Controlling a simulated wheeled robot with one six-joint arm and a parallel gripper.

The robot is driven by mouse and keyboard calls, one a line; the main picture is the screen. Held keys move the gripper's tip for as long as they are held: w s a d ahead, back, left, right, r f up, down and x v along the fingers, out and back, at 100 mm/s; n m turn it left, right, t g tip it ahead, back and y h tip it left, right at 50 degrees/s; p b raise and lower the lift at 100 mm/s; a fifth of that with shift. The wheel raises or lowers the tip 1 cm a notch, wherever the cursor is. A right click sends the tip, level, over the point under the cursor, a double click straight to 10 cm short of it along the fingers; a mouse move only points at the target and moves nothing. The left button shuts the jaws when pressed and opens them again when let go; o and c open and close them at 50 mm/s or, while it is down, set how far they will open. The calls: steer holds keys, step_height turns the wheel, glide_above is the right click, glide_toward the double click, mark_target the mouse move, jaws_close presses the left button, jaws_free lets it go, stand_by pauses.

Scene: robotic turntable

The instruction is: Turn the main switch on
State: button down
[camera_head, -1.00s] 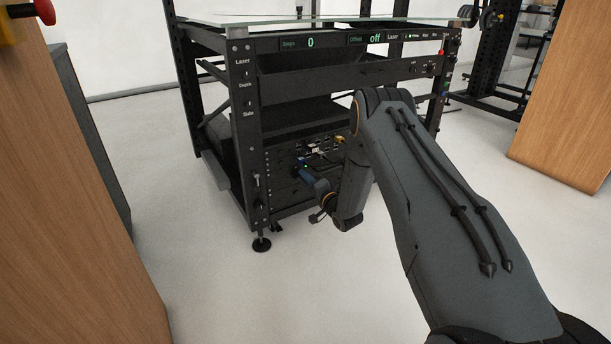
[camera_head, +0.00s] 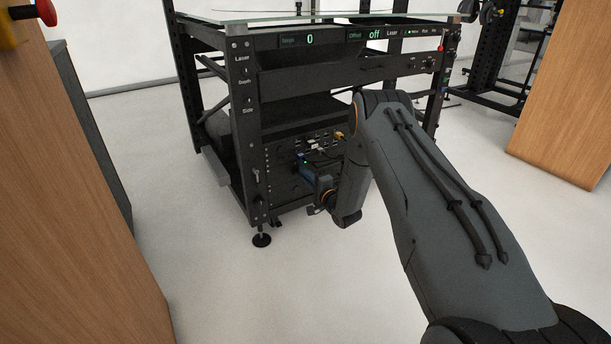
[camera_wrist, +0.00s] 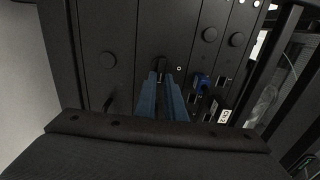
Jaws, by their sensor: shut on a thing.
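The black panel (camera_wrist: 125,45) of the rack fills most of the wrist view. My gripper (camera_wrist: 162,74) has its two blue fingers close together against this panel, shut on a small dark part (camera_wrist: 161,63) that is mostly hidden between the fingertips. It sits where the main switch could be, but I cannot read a label or tell its position. In the head view my gripper (camera_head: 306,173) is at the lower front of the rack, its tips close to the panel and partly hidden by my wrist.
The rack (camera_head: 250,130) has a display (camera_head: 310,39) showing 0 and "off". Beside my fingers are a blue plug (camera_wrist: 201,81), several sockets and round black knobs (camera_wrist: 209,34). Wooden cabinets stand left (camera_head: 70,200) and right (camera_head: 570,110). The floor (camera_head: 210,280) in front is clear.

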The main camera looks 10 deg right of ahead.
steer(key=c, duration=1.8)
jaws_free()
steer(key=shift+c, duration=0.2)
steer(key=shift+s, duration=0.15)
steer(key=p+v, duration=0.3)
steer(key=v, duration=0.4)
steer(key=shift+s, duration=0.25)
steer(key=shift+d, duration=0.1)
